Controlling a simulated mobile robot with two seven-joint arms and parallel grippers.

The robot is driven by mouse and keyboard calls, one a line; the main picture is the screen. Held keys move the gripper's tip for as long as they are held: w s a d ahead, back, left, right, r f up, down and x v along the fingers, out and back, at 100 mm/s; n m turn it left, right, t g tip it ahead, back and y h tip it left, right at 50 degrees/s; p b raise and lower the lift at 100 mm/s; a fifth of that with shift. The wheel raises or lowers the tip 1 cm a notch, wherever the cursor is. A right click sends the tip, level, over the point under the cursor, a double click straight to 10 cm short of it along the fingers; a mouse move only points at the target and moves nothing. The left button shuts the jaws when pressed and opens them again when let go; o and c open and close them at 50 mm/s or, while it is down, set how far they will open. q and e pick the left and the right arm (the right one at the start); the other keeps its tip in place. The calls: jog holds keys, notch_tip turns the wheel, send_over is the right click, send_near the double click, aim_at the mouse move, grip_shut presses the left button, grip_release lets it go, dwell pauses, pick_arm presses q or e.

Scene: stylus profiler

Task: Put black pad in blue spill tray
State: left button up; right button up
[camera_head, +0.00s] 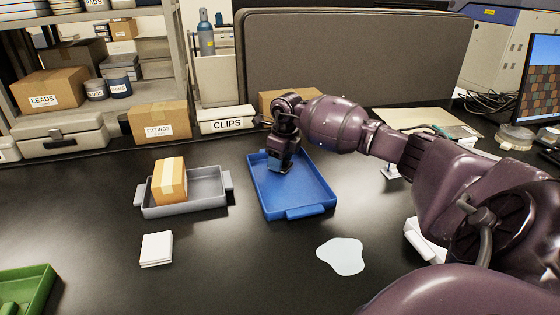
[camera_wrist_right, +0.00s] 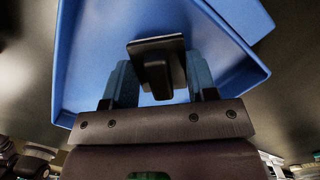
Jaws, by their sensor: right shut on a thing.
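The blue spill tray (camera_head: 315,180) sits on the black bench in the middle of the head view, and its blue floor and walls fill much of the right wrist view (camera_wrist_right: 85,60). My right gripper (camera_head: 281,166) points down inside the tray's outline, near its left side. In the wrist view its two fingers (camera_wrist_right: 160,85) are shut on the black pad (camera_wrist_right: 158,65), a dark block with a wider plate. Whether the pad touches the tray floor I cannot tell. The gripper largely hides the pad in the head view. My left gripper is not in view.
A grey tray (camera_head: 210,202) with a cardboard box (camera_head: 169,182) stands left of the blue tray. White squares (camera_head: 156,248), a pale puddle shape (camera_head: 341,256) and a green tray (camera_head: 40,290) lie nearer. A grey partition (camera_head: 350,60) stands behind.

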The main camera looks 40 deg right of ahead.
aim_at(285, 159)
jog(key=shift+f, duration=0.1)
jog(key=shift+f, duration=0.2)
jog(key=o, duration=0.9)
jog(key=shift+r, duration=0.1)
jog(key=shift+r, duration=0.3)
notch_tip(285, 159, up, 12)
jog(key=s, duration=0.1)
jog(key=shift+s+d+f+p, duration=0.2)
jog(key=shift+f+p, duration=0.05)
jog(key=shift+p, duration=0.2)
